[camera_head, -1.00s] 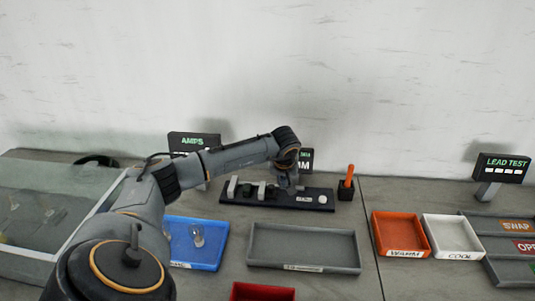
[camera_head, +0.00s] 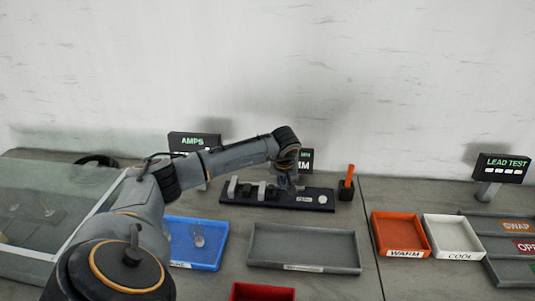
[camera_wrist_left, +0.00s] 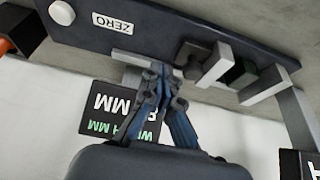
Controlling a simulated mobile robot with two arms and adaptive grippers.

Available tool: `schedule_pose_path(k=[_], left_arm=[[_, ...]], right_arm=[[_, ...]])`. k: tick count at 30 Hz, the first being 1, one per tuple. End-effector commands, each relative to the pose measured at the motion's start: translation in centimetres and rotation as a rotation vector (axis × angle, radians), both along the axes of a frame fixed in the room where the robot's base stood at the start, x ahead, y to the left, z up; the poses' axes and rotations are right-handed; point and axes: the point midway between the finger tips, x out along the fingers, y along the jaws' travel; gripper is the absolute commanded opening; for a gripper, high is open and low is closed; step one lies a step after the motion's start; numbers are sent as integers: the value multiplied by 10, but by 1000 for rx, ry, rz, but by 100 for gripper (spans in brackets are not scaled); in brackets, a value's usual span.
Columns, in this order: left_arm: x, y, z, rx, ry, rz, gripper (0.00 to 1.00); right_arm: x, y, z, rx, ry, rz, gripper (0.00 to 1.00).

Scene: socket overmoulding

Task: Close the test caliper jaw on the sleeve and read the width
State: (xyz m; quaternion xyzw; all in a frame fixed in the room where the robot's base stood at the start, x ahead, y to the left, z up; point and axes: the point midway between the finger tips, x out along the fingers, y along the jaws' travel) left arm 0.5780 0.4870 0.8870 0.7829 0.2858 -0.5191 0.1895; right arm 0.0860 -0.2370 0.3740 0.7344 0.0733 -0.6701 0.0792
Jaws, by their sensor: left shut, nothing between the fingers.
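The test caliper is a dark bar (camera_head: 313,206) at the back of the bench, with a white button and a ZERO label, also seen upside down in the left wrist view (camera_wrist_left: 160,40). Two pale grey jaws stand on it; one jaw (camera_wrist_left: 214,65) is beside a black piece, apparently the sleeve (camera_wrist_left: 240,71), which lies between them. My left gripper (camera_head: 295,190) is over the bar; its fingertips (camera_wrist_left: 160,70) are shut and empty, beside the jaw area. The width display (camera_wrist_left: 118,112) is partly hidden by my fingers and its number is unreadable. My right gripper is not in view.
A black holder with an orange-handled tool (camera_head: 347,183) stands right of the bar. A grey tray (camera_head: 305,268), blue tray (camera_head: 215,262) and red tray (camera_head: 263,291) lie in front. WARM (camera_head: 402,253) and COOL (camera_head: 453,254) trays are at right. A clear case (camera_head: 40,244) is at left.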

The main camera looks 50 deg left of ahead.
Motion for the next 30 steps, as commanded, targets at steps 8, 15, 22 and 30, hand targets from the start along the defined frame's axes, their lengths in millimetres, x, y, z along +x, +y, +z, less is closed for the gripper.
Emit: schedule_pose_path(k=[8,15,22,30], left_arm=[[0,0,0,0,0,0,0],[0,0,-6,0,0,0,0],[0,0,-18,1,1,0,0],[0,0,-31,0,0,0,0]], right_arm=[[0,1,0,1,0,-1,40],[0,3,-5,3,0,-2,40],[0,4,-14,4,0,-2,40],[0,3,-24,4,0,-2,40]])
